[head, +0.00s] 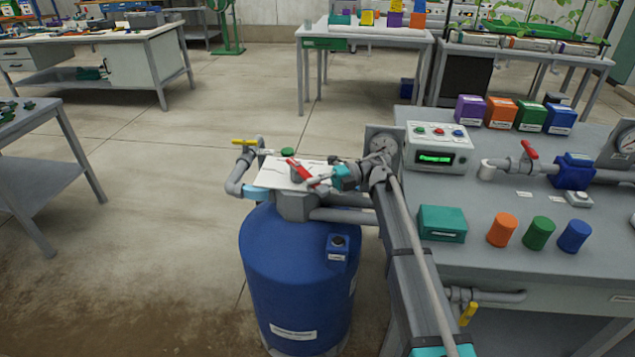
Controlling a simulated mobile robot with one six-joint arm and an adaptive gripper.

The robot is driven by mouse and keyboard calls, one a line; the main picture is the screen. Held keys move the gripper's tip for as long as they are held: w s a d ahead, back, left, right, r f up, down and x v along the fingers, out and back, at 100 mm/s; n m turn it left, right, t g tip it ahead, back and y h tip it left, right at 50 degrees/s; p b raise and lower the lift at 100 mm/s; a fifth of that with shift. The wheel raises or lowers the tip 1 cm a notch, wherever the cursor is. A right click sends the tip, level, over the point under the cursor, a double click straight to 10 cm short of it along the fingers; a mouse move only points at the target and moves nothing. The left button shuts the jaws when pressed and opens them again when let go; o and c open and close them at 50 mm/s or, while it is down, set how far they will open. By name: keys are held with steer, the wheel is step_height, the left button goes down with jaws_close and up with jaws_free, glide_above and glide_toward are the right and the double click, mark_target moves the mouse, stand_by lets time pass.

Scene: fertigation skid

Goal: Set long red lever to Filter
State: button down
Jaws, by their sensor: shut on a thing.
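The long red lever (300,171) sits on the grey valve head (292,205) on top of a blue tank (295,275). It slants from upper left to lower right in the picture. A white plate (272,176) with dark markings lies behind and beside it; its words are too small to read. My gripper (311,182) reaches in from the right and is shut on the lever near its lower right end. The fingers hide part of the lever there.
A pipe with a yellow handle (244,142) and a green knob (287,151) stand behind the plate. Open floor lies to the left.

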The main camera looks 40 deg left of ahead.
steer(key=shift+w+d+y, duration=0.2)
steer(key=shift+w+y, duration=0.1)
steer(key=shift+w, duration=0.45)
steer(key=shift+d, duration=0.1)
steer(key=c, duration=0.7)
jaws_free()
